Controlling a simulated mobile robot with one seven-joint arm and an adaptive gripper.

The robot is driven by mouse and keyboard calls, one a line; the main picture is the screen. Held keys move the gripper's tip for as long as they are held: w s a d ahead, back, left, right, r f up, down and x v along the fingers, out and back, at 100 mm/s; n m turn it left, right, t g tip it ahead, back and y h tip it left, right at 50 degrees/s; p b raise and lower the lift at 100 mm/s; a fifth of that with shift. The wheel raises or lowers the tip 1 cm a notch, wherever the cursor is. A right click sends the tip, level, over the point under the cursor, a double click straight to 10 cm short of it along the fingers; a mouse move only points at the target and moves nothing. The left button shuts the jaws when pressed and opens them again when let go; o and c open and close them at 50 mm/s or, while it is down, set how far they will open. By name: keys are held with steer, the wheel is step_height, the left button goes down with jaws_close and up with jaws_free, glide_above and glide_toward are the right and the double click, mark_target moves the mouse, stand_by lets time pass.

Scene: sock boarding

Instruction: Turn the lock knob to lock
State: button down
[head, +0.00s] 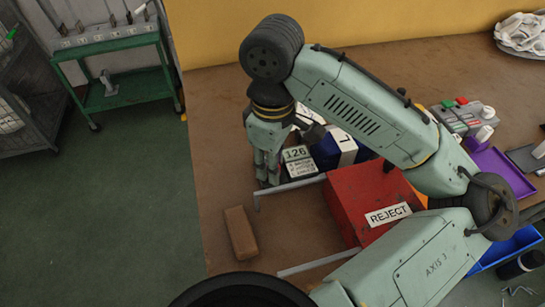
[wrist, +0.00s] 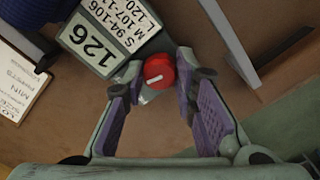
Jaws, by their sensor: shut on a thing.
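The red round lock knob (wrist: 158,72) with a white mark shows in the wrist view, at the end of a small grey device. The mark lies close to crosswise in that view, slightly slanted. My gripper (wrist: 158,76) has its purple-padded fingers on either side of the knob and is shut on it. In the head view my gripper (head: 267,180) points down at the left of the display (head: 296,154); the knob is hidden there.
A red REJECT box (head: 365,195) stands to the right, with grey metal brackets (head: 290,186) near it. A brown block (head: 240,232) lies at the table's front left. A blue and white box (head: 335,148) sits behind the display.

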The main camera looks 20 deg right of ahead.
steer(key=c, duration=1.3)
jaws_free()
steer(key=shift+r, duration=0.1)
steer(key=shift+r, duration=3.9)
